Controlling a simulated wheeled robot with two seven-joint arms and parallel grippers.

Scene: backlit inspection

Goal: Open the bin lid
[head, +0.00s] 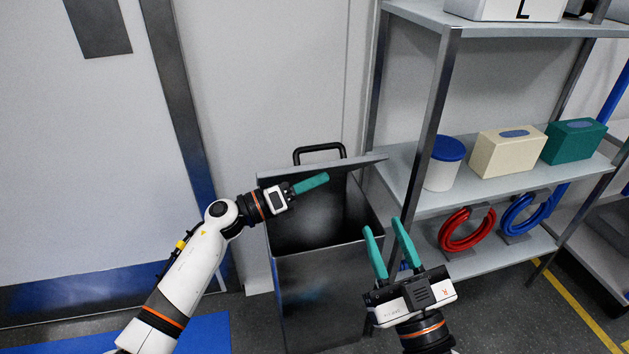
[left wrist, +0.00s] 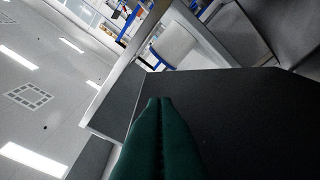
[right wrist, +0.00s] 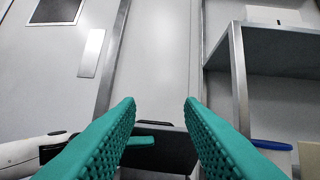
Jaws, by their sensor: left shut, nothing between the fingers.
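In the head view a tall grey bin (head: 318,290) stands against the wall. Its lid (head: 275,178) is raised at the back with a black handle (head: 320,148) at its top edge, and the dark inside shows. My left gripper (head: 314,184) is shut and empty, in front of the raised lid above the opening. In the left wrist view its green fingers (left wrist: 160,105) are together beside a dark panel. My right gripper (head: 384,238) is open and empty, at the bin's front right. The right wrist view shows its fingers (right wrist: 160,105) spread apart.
A metal shelf unit (head: 447,60) stands right of the bin. It holds a white tub with blue lid (head: 444,165), a cream box (head: 505,155), a green box (head: 573,142), a red ring (head: 467,230) and a blue ring (head: 525,215). A blue mat (head: 200,338) lies at lower left.

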